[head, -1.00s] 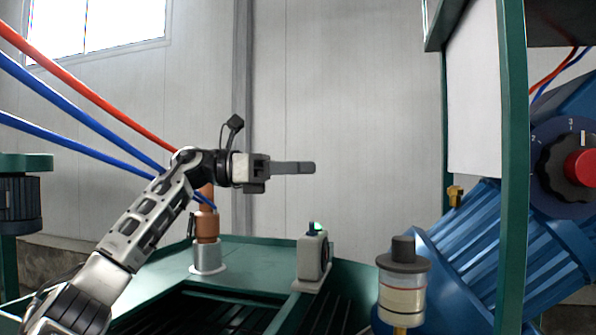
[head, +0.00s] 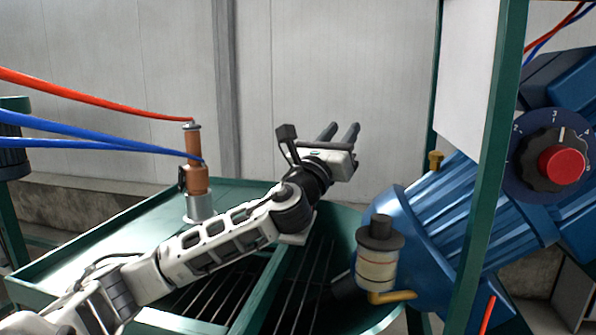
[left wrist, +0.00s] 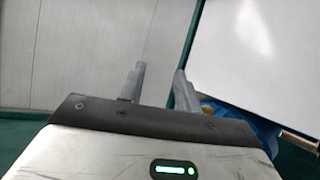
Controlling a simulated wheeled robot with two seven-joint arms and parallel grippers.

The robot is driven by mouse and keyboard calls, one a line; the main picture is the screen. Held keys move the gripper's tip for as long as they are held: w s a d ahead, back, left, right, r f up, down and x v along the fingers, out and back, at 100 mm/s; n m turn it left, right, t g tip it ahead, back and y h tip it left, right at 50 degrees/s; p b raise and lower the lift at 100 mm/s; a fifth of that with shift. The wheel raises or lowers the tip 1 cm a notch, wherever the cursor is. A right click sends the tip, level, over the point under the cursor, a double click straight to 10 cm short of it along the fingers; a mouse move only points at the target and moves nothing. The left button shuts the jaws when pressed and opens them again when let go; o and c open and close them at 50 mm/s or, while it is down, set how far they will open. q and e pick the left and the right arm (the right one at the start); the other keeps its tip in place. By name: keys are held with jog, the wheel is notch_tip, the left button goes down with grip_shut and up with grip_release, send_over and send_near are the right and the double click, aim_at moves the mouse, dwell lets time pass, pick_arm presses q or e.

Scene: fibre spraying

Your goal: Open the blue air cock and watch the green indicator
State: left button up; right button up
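My left gripper (head: 343,130) is raised in front of the pale wall, left of the blue machine (head: 400,220). Its two fingers stand apart with nothing between them, and the left wrist view shows the same open fingers (left wrist: 160,72). A green light (left wrist: 174,170) glows on the gripper's own body. I cannot make out a blue air cock. The small pale box with a green-lit top, seen earlier on the green table (head: 100,250), is now mostly hidden behind my left arm. My right gripper is not in view.
A copper-coloured cylinder (head: 195,176) stands on the table with red and blue hoses (head: 90,88) running to it. A glass cup with a grey cap (head: 378,262) sits before the blue machine. A green post (head: 492,170) and a red-knobbed dial (head: 562,165) stand right.

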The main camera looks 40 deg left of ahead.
pick_arm(q)
jog(key=s+a+f+n+g+y+p, duration=0.1)
jog(key=s+f+n+g+y, duration=0.3)
jog(key=f, duration=0.3)
jog(key=s+a+f+n+g+y+p, duration=0.1)
jog(key=s+f+n+g+y, duration=0.1)
jog(key=s+f+g+y, duration=0.35)
jog(key=shift+g+h, duration=0.35)
jog(key=shift+h, duration=0.1)
jog(key=x, duration=0.5)
jog(key=p+x, duration=0.1)
jog(key=x, duration=0.5)
jog(key=f+p+x, duration=0.1)
jog(key=x, duration=0.4)
jog(key=shift+w, duration=0.2)
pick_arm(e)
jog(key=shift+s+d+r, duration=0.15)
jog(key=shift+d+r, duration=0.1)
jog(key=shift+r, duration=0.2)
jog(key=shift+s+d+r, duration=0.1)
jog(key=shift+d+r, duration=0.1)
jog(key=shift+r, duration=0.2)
pick_arm(q)
grip_shut()
jog(key=shift+a, duration=0.1)
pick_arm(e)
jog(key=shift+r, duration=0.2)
